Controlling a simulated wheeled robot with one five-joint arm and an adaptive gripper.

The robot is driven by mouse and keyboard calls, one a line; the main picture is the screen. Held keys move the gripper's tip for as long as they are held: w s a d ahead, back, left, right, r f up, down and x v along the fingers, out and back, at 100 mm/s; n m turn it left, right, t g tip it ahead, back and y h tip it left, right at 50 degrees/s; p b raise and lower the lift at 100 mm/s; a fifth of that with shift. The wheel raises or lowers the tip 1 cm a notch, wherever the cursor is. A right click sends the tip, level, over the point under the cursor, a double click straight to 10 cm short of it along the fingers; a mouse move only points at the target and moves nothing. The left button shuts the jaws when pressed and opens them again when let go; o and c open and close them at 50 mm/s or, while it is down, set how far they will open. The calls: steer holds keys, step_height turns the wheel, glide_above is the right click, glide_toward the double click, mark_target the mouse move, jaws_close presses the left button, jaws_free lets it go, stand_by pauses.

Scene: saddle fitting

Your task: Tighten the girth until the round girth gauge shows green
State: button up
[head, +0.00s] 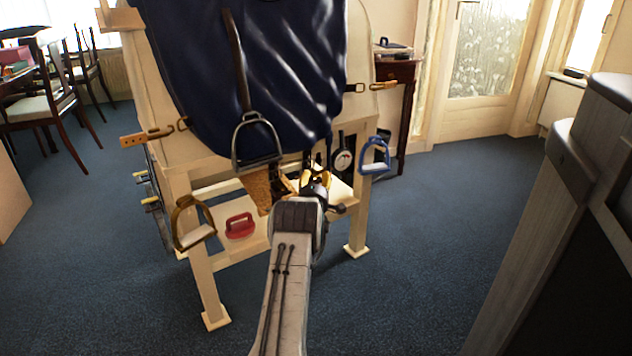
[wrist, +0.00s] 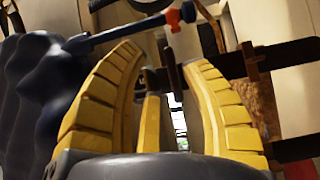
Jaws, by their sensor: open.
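A dark blue cover (head: 265,70) drapes over a cream wooden stand (head: 205,290). The round girth gauge (head: 342,161) hangs under its right side. Its pale face is too small to read. My gripper (head: 316,180) is low in front of the stand, left of and below the gauge. In the wrist view my yellow fingers (wrist: 168,85) are spread, with a dark strap or bar beyond and between them. I cannot tell whether they touch it. A tan woven strap (head: 257,188) hangs left of my gripper and shows in the wrist view (wrist: 253,105). The girth's buckle is not clearly visible.
A silver stirrup (head: 256,158) hangs above left. A brass-coloured stirrup (head: 192,232) and a blue one (head: 375,158) hang at the stand's legs. A rod with an orange end (wrist: 172,16) crosses above my fingers.

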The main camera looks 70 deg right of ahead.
steer(key=v, duration=1.2)
stand_by(0.4)
stand_by(1.1)
